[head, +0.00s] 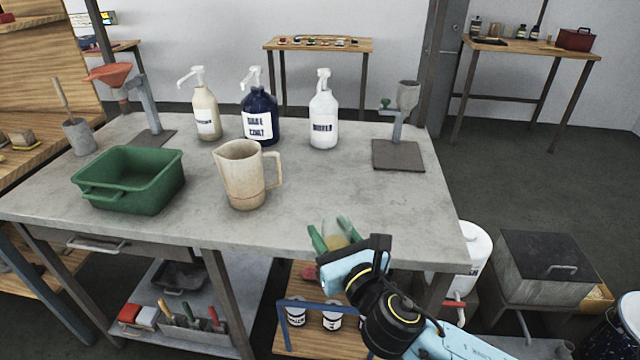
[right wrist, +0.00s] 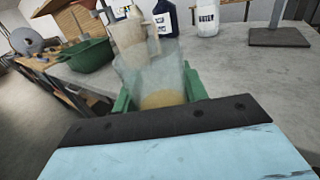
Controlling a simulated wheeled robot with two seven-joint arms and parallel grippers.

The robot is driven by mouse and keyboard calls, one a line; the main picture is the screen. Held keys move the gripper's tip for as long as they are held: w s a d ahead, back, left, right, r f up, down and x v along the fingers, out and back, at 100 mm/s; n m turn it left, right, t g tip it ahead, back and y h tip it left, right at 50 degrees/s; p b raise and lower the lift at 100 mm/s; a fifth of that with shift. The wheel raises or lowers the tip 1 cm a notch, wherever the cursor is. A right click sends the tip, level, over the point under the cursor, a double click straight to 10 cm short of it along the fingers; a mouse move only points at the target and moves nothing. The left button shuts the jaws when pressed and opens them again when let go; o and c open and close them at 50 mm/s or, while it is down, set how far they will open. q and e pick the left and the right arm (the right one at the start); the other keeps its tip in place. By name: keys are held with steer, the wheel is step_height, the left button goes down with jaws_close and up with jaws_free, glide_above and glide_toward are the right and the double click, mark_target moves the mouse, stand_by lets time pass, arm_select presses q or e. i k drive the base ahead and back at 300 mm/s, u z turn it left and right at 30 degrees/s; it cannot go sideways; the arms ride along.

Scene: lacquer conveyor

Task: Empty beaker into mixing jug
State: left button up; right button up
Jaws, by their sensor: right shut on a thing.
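The mixing jug (head: 243,178) is a beige pitcher with a handle on its right, standing upright on the grey table. It also shows in the right wrist view (right wrist: 130,40). My right gripper (head: 332,237) is shut on a clear beaker (right wrist: 152,72), with green fingers on either side of it. The beaker holds some yellowish contents low down. In the head view the beaker (head: 345,226) is at the table's front edge, right of and nearer than the jug, and partly hidden by the gripper. My left gripper is not in view.
A green tub (head: 130,180) stands left of the jug. Pump bottles, white-cream (head: 205,110), dark blue (head: 260,115) and white (head: 323,115), stand behind it. A stand with a grey cup (head: 398,155) is at the right; an orange funnel stand (head: 148,110) is at the left.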

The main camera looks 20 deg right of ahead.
mark_target(239, 162)
steer(key=u, duration=1.95)
steer(key=i, duration=1.55)
steer(key=z, duration=3.15)
steer(key=i, duration=0.45)
steer(key=u, duration=0.1)
